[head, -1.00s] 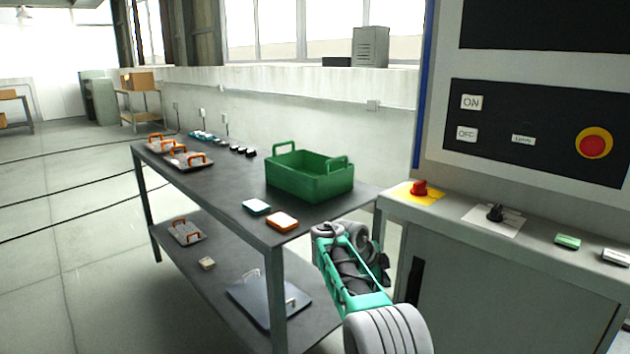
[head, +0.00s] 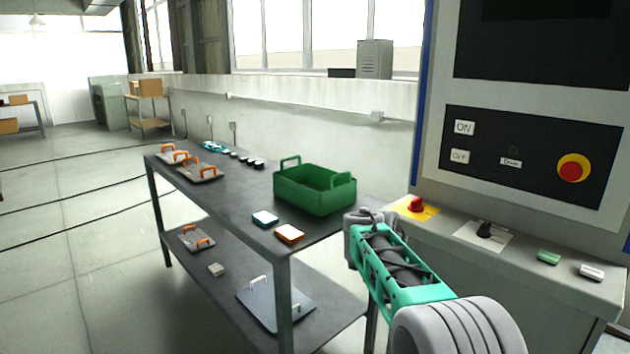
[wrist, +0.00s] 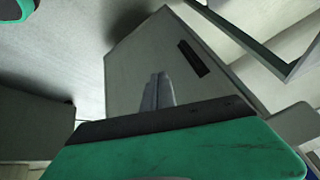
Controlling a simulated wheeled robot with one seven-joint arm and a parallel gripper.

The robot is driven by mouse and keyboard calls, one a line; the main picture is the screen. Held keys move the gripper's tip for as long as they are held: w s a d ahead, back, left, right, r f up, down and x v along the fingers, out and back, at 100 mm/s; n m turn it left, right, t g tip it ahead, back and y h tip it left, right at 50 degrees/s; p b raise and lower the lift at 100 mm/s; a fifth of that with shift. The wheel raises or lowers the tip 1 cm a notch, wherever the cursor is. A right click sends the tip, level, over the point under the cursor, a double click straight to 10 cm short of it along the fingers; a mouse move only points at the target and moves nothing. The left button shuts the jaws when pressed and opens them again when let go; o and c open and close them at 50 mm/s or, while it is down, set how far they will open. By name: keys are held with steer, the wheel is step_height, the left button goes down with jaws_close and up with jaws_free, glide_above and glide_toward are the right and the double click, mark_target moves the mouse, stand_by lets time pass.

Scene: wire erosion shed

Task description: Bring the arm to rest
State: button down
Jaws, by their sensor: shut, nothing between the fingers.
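My arm shows in the head view, teal and grey, reaching in from the lower right in front of the machine's cabinet (head: 520,285). My gripper's two grey fingers (wrist: 157,92) show in the wrist view, close together, with nothing between them. They lie in front of a light panel (wrist: 135,60) with a dark slot-like handle. In the head view the fingers are hidden behind my own arm.
A dark workbench (head: 230,205) stands left of my arm. It bears a green crate (head: 310,196), a blue-edged block (head: 265,218), an orange-edged block (head: 289,233) and orange-handled plates (head: 198,170). The control panel (head: 535,155) rises at right.

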steer(key=s+r+n+y+p, duration=0.1)
steer(key=s+r+n+p, duration=0.3)
steer(key=s+r, duration=0.4)
steer(key=s+a+r+n+y+p, duration=0.1)
steer(key=s+a+n+p, duration=0.2)
steer(key=s, duration=0.9)
steer(key=s+a+r+n+g+y+p, duration=0.1)
steer(key=s+n+p, duration=0.5)
steer(key=s, duration=0.6)
steer(key=shift+s+a+n+y, duration=0.2)
steer(key=shift+a+n+y, duration=0.45)
steer(key=shift+a, duration=0.55)
